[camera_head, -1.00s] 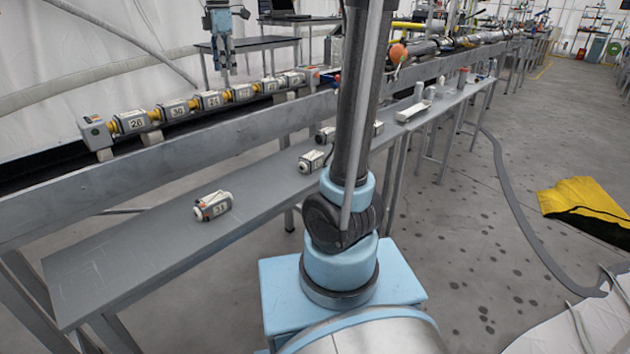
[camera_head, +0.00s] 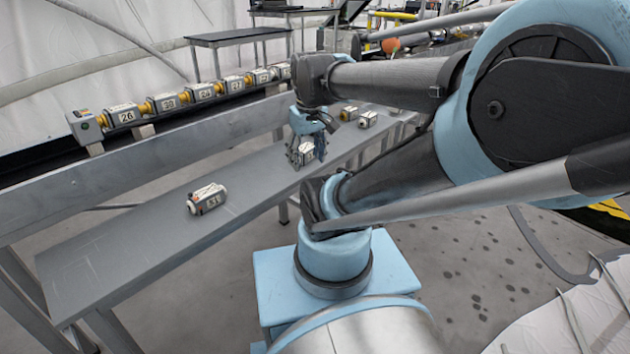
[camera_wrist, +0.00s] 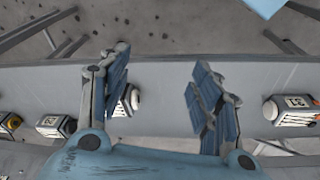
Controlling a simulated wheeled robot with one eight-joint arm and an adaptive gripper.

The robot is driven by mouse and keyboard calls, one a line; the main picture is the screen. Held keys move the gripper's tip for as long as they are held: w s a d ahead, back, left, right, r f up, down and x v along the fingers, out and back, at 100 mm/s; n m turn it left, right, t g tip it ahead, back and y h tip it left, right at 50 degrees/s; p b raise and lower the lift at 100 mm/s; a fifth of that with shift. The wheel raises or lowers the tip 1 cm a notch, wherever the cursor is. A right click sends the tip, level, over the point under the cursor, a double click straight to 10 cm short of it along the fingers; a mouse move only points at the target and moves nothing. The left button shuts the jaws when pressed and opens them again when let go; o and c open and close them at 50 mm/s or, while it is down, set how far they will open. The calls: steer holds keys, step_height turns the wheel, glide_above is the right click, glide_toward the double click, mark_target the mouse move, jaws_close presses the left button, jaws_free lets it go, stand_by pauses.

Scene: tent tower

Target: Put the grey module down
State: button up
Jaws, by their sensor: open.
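Several grey-and-white modules lie on the grey bench (camera_head: 135,220). One grey module (camera_head: 307,152) is at my gripper (camera_head: 304,160), partly hidden by its fingers in the head view. In the wrist view this module (camera_wrist: 133,99) shows only its end beside the left finger; whether they touch is unclear. My gripper (camera_wrist: 163,70) is open, with bare bench across most of its gap. A module marked 31 (camera_head: 207,198) lies apart at the left in the head view; it shows at the right in the wrist view (camera_wrist: 292,110).
Two more modules (camera_head: 349,113) (camera_head: 367,119) lie farther along the bench. Behind a metal rail (camera_head: 140,163), a row of numbered modules (camera_head: 163,102) joined by yellow pieces stands on supports. The bench's near-left end is clear.

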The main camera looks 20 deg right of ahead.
steer(key=s+d+f+m, duration=0.1)
steer(key=s+f+m, duration=0.2)
steer(key=f, duration=0.3)
steer(key=shift+s+d, duration=0.25)
steer(key=shift+s, duration=0.3)
steer(key=shift+w+f, duration=0.25)
steer(key=shift+w, duration=0.25)
